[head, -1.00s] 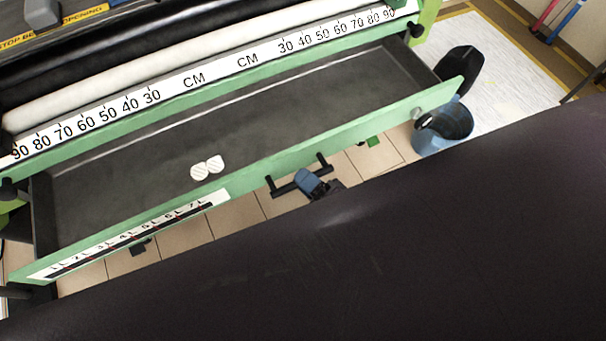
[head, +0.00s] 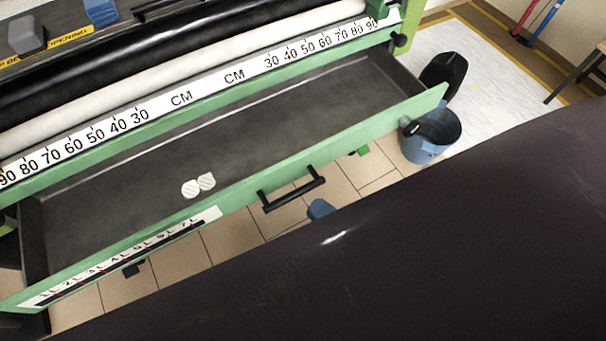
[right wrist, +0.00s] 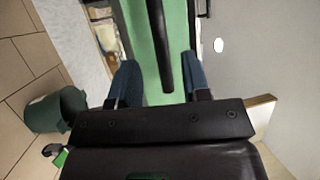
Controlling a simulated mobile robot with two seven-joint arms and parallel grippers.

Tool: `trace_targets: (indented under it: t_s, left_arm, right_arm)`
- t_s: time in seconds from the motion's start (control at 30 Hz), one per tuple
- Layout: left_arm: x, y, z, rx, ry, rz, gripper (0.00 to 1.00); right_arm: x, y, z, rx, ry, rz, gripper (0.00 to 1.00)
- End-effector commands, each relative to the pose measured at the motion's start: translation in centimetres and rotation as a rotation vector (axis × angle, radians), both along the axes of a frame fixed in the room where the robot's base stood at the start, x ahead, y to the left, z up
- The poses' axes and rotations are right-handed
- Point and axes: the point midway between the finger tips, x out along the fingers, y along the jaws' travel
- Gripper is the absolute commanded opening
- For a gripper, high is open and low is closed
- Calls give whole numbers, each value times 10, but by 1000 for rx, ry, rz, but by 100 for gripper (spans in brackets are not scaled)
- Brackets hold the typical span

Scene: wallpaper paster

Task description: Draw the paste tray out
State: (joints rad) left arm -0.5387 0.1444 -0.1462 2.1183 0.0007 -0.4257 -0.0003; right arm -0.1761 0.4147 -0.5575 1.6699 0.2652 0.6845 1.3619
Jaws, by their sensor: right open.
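The paste tray (head: 250,135) is a long dark tray with a green front. It stands drawn out from under the machine, its inside in plain view. Its black bar handle (head: 293,190) is on the green front and also shows in the right wrist view (right wrist: 160,45). My right gripper (head: 320,208) is just below and apart from the handle, mostly hidden by my dark body. In the right wrist view its blue fingers (right wrist: 161,85) are spread, with the handle ahead between them and nothing gripped. My left gripper is not in view.
Two white round pieces (head: 198,185) lie in the tray. A blue bucket (head: 430,140) stands on the floor beyond the tray's right end, near a black object (head: 443,75). Tiled floor is clear before the tray.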

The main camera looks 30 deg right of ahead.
Motion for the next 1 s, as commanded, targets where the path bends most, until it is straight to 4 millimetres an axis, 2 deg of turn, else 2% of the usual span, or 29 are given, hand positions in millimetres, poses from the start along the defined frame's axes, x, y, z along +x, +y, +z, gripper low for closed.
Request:
trace_targets:
  t_s: [0.1,0.33,1.0]
  left_arm:
    - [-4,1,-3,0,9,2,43]
    - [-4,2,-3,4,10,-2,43]
    - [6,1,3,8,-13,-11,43]
  right_arm:
    - [-18,-10,-5,-2,4,1,43]
    - [-38,-20,-9,-1,0,0,43]
    - [-40,-21,-9,-3,-2,-1,43]
